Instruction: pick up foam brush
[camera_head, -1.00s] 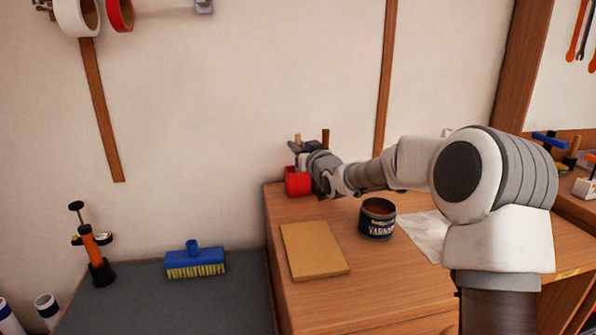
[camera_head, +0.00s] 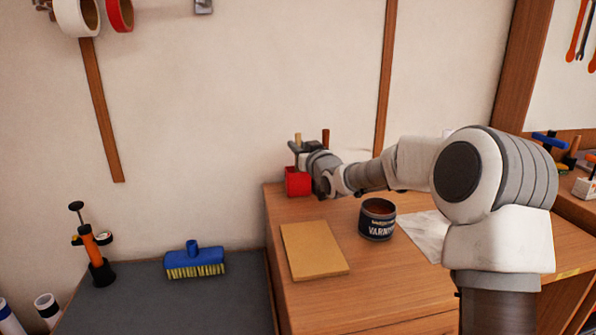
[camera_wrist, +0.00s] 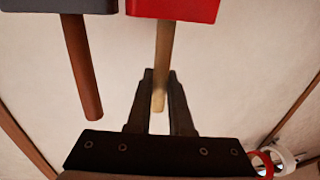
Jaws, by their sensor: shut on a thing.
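A pale wooden handle stands up from a red block at the back left corner of the wooden cabinet. I take this handle to be the foam brush's (camera_wrist: 163,62); its lower end is hidden at the red block (camera_head: 298,182). My gripper (camera_wrist: 158,90) is shut on the handle near its free end, one dark finger on each side. In the head view my gripper (camera_head: 299,147) is small and partly hidden by its own wrist. The red block is also at the top of the wrist view. I cannot tell whether it is the brush's head or a holder.
A dark brown handle (camera_wrist: 83,75) with a grey block stands close beside it. A varnish tin (camera_head: 377,220), a tan sheet (camera_head: 313,250) and a white cloth (camera_head: 428,230) lie nearer on the cabinet. A blue brush (camera_head: 195,260) sits on the lower grey top. The wall is close behind.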

